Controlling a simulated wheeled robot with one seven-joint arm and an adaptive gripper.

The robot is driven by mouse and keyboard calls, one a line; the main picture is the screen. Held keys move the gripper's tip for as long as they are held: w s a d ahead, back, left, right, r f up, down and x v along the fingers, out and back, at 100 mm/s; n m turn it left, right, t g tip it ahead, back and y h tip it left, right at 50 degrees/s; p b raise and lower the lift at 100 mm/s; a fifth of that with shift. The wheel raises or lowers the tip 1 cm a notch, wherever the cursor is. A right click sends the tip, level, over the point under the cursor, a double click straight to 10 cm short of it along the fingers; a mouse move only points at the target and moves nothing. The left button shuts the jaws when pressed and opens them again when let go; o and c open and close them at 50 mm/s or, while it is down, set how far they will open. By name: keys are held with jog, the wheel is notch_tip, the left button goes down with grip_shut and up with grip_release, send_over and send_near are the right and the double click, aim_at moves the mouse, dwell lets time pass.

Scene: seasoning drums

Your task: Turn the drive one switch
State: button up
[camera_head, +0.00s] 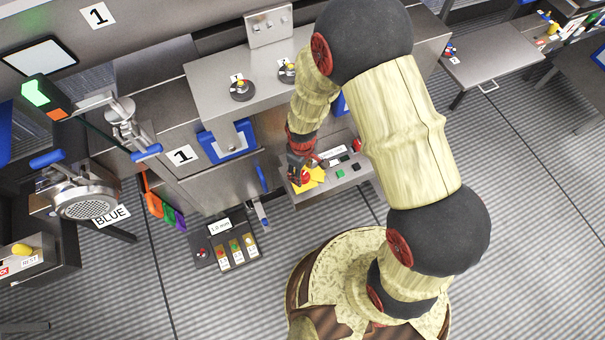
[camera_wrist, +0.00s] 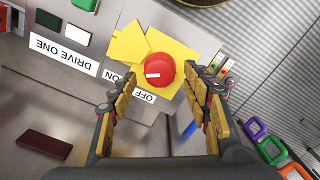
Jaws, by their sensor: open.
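The drive one switch is a round red knob (camera_wrist: 161,71) with a white mark, on a yellow plate (camera_wrist: 183,53) in the wrist view. The white mark lies toward the left side of the knob, and a yellow arrow-shaped piece sits to its left. ON and OFF labels (camera_wrist: 147,95) lie below it, and a DRIVE ONE label (camera_wrist: 64,53) is to the left. My gripper (camera_wrist: 162,80) is open, with one finger on each side of the knob in the picture; contact cannot be told. In the head view my gripper (camera_head: 301,162) is over the panel and partly hides the switch.
A dark red block (camera_wrist: 44,143) shows on the metal surface. A button box (camera_head: 230,245) is to the left in the head view. Striped floor lies below.

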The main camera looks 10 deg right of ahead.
jog(key=shift+f, duration=1.05)
jog(key=shift+c, duration=1.2)
grip_shut()
